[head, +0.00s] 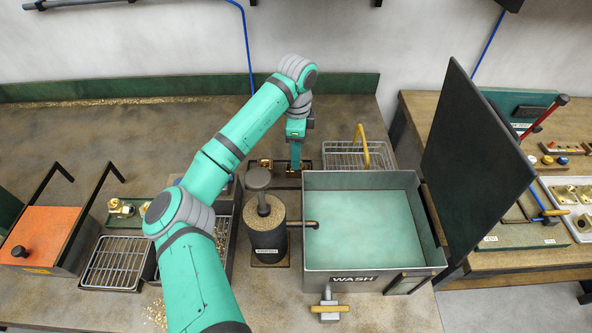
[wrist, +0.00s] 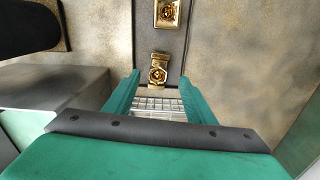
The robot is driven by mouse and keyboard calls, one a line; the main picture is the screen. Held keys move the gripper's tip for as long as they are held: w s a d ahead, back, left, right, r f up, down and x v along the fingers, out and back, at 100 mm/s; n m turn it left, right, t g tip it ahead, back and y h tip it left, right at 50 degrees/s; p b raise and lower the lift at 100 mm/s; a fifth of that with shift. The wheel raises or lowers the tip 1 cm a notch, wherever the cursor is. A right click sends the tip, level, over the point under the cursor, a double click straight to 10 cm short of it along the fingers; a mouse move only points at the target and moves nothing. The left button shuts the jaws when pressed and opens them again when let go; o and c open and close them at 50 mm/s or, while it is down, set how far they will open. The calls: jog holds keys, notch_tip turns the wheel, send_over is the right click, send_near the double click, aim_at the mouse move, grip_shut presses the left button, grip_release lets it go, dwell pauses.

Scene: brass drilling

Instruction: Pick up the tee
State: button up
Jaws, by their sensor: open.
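A brass fitting (wrist: 158,72) with a bar end and a hexagonal body, likely the tee, lies on a dark strip in the wrist view. A second, squarer brass piece (wrist: 168,13) lies further up the same strip. In the head view, brass shows on the strip left (head: 265,163) and right (head: 306,165) of my gripper (head: 295,166). My gripper points down above the strip, its green fingers apart and empty. In the wrist view the nearer fitting sits just beyond the fingertips, roughly centred between them. The gap in height is hard to judge.
A wash tank (head: 312,254) stands in front, with a dark upright panel (head: 470,170) at its right. A round canister (head: 266,238) stands left of the tank. A wire basket (head: 340,157) with a yellow handle is right of my gripper. The bench behind is mostly clear.

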jog(key=shift+s+d+f, duration=0.1)
jog(key=shift+d+f, duration=0.05)
jog(key=shift+f, duration=1.45)
jog(key=shift+s+d+f, duration=0.1)
jog(key=shift+f, duration=1.45)
jog(key=shift+c, duration=0.3)
jog(key=c, duration=1)
jog(key=shift+d, duration=0.1)
grip_shut()
